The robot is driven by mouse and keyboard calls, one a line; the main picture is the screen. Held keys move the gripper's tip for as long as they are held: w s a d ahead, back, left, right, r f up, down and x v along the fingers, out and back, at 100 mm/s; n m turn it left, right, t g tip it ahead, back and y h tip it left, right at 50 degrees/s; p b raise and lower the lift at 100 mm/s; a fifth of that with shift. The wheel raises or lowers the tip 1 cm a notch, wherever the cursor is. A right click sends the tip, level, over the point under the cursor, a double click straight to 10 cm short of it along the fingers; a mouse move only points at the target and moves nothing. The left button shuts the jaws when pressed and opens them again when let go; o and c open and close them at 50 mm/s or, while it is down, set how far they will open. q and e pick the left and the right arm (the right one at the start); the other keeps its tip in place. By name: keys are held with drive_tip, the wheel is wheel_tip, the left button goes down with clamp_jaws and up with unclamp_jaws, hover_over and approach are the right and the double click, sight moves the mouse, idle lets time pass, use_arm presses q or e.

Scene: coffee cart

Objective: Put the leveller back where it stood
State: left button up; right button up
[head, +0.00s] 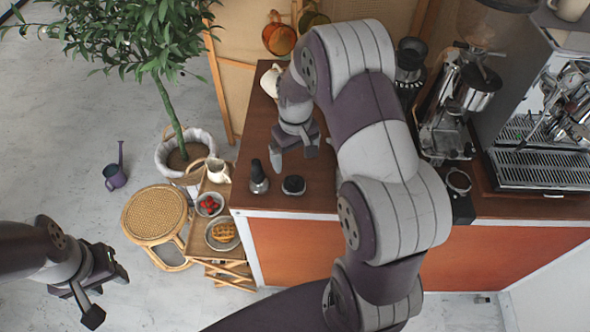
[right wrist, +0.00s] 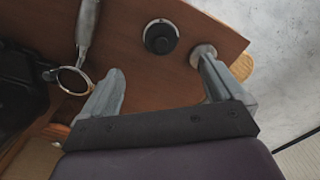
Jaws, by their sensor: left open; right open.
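The leveller appears to be the short round black puck (head: 293,185) standing on the brown counter (head: 325,204) near its front left. In the right wrist view the puck (right wrist: 160,37) lies beyond and between the fingertips, with no finger touching it. My right gripper (head: 294,156) is open and empty, above the counter and just behind the puck in the head view. A tamper-like tool with a dark handle (head: 258,177) stands left of the puck; one right finger partly covers it in the wrist view. My left gripper (head: 106,297) is open and empty over the floor at lower left.
A portafilter ring (head: 459,181) sits at the counter's front right, near the grinder (head: 455,105) and espresso machine (head: 545,130). A white jug (head: 271,82) stands at the back left. My right arm hides the counter's middle. A small wooden stand with food (head: 222,234) is left of the counter.

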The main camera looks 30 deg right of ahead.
drive_tip(key=s+a+r, duration=0.3)
drive_tip(key=s+a, duration=0.1)
drive_tip(key=s, duration=0.2)
drive_tip(key=s+a+r+t, duration=0.1)
drive_tip(key=s+a+r, duration=0.2)
drive_tip(key=s, duration=0.4)
drive_tip(key=shift+s+a+r, duration=0.15)
drive_tip(key=shift+a+r, duration=0.1)
drive_tip(key=shift+a, duration=0.35)
